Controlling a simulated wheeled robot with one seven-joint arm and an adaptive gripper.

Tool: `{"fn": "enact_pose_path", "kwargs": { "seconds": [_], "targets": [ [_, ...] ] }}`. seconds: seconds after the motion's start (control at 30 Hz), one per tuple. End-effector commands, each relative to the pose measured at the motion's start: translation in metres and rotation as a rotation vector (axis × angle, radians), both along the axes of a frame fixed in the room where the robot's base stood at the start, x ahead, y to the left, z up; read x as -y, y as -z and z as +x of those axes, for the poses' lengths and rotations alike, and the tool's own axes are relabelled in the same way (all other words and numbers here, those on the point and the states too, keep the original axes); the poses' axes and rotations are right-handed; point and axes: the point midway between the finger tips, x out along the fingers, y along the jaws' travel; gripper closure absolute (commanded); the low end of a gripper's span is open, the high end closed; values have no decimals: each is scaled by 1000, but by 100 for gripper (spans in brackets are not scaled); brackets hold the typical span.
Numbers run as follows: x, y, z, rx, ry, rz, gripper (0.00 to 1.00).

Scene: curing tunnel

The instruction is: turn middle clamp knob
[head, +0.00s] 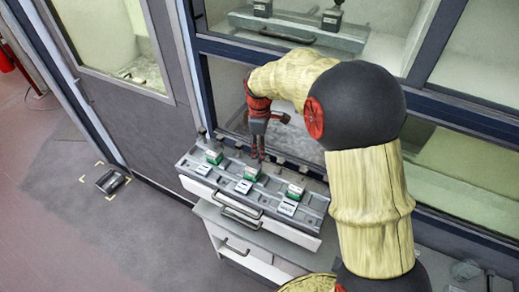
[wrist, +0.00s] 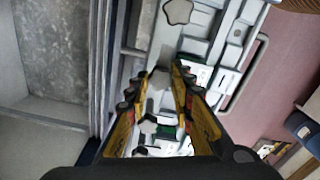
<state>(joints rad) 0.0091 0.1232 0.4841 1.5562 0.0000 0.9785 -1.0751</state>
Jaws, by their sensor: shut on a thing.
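A grey clamp fixture (head: 228,194) lies on a drawer cabinet in front of the tunnel window. It carries three green-and-white blocks, with small grey knobs along its back edge. My gripper (head: 257,157) reaches straight down to the back edge, behind the middle block (head: 250,173). In the wrist view, my gripper's fingertips (wrist: 158,75) are closed in on the sides of the middle clamp knob (wrist: 160,79), whose edges they partly hide. A star-shaped grey knob (wrist: 178,11) stands clear beyond the fingertips. Another knob (wrist: 148,125) shows between the fingers, nearer the camera.
The window frame (head: 225,105) runs close behind the fixture. Drawer handles (head: 240,215) stick out at its front. A dark object (head: 109,181) lies on the floor at left inside yellow corner marks. The floor at left is otherwise open.

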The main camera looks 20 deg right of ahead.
Motion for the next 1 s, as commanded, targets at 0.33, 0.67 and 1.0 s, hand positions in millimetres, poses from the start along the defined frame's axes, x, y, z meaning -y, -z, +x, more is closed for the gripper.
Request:
{"fn": "enact_pose_path", "kwargs": {
  "seconds": [0.33, 0.67, 1.0],
  "targets": [
    [0, -1, 1, 2, -49, 0, 100],
    [0, -1, 1, 2, -49, 0, 76],
    [0, 0, 0, 1, -49, 0, 58]
  ]
}}
